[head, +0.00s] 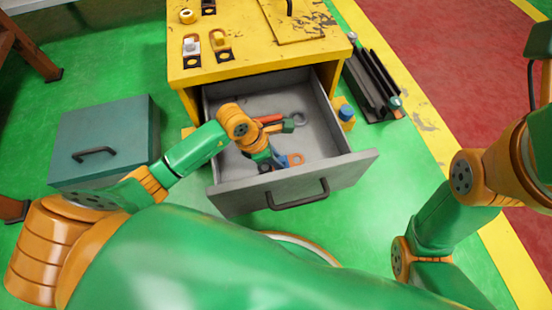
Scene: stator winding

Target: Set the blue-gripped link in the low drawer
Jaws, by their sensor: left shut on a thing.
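The low drawer (333,180) is pulled open under the yellow cabinet. My left gripper (273,161) reaches down inside it, near the front panel, and is shut on the blue-gripped link (295,159). The link's blue grip is at the fingers and its orange loop sticks out to the right. The arm partly hides the fingers, and I cannot tell whether the link touches the drawer floor. My right arm shows at the right edge, but its gripper is not in view.
A tool with red and green parts and a grey ring (299,118) lies further back in the drawer. The yellow cabinet (255,50) holds several small parts on top. A teal box (110,130) stands left. Dark bars (371,82) and a blue-topped piece (346,112) lie right.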

